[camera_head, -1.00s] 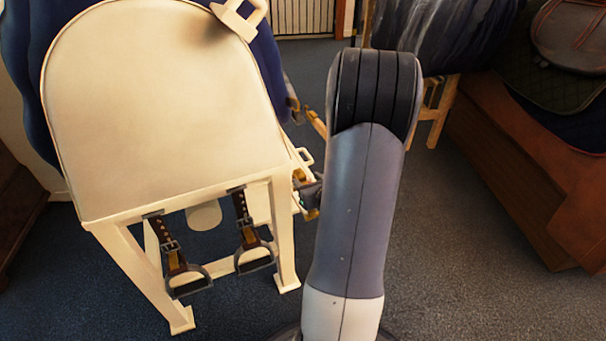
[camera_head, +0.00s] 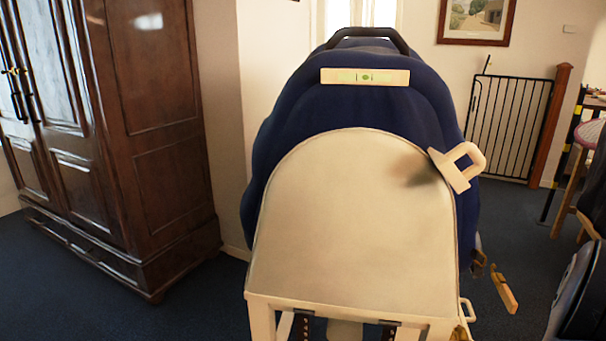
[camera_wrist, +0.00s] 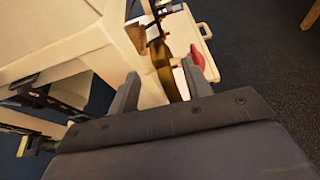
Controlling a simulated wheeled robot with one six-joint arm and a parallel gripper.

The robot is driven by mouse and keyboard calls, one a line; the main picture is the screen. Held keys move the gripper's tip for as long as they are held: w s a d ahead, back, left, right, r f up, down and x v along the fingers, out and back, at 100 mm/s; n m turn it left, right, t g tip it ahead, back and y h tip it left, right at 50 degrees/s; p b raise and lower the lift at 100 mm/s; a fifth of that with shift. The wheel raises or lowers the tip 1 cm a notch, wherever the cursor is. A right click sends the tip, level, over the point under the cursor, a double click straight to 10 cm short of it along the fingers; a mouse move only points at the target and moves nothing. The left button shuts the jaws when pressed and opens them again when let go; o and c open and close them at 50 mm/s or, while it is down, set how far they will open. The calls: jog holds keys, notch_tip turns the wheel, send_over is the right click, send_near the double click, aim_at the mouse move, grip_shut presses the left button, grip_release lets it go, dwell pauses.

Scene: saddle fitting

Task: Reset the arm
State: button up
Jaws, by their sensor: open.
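My gripper (camera_wrist: 160,82) shows in the wrist view with its two grey fingers apart. A brown-gold strap-like piece (camera_wrist: 162,62) appears between or just beyond the fingers. I cannot tell whether they touch it. The cream stand (camera_wrist: 75,40) is close on the left. In the head view, a part of my arm (camera_head: 578,290) shows at the lower right edge, and the gripper is out of sight there. A dark blue saddle-like form (camera_head: 350,115) sits on the stand behind its rounded cream panel (camera_head: 350,220).
A spirit level (camera_head: 365,76) lies across the blue form, below a dark handle (camera_head: 368,36). A cream clamp-like piece (camera_head: 457,165) is at the panel's upper right. A wooden wardrobe (camera_head: 150,150) stands left. A black gate (camera_head: 510,125) is behind right. Dark carpet is open at right.

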aim_at(464, 333)
jog(key=b+x, duration=0.1)
jog(key=x, duration=0.7)
jog(key=shift+w+f, duration=0.2)
jog(key=shift+f, duration=0.1)
jog(key=shift+d+r+p, duration=0.1)
jog(key=shift+r+p, duration=0.35)
jog(key=shift+r, duration=0.05)
jog(key=shift+s+d+r+p, duration=0.15)
jog(key=shift+d+r+p, duration=0.1)
jog(key=shift+p, duration=0.15)
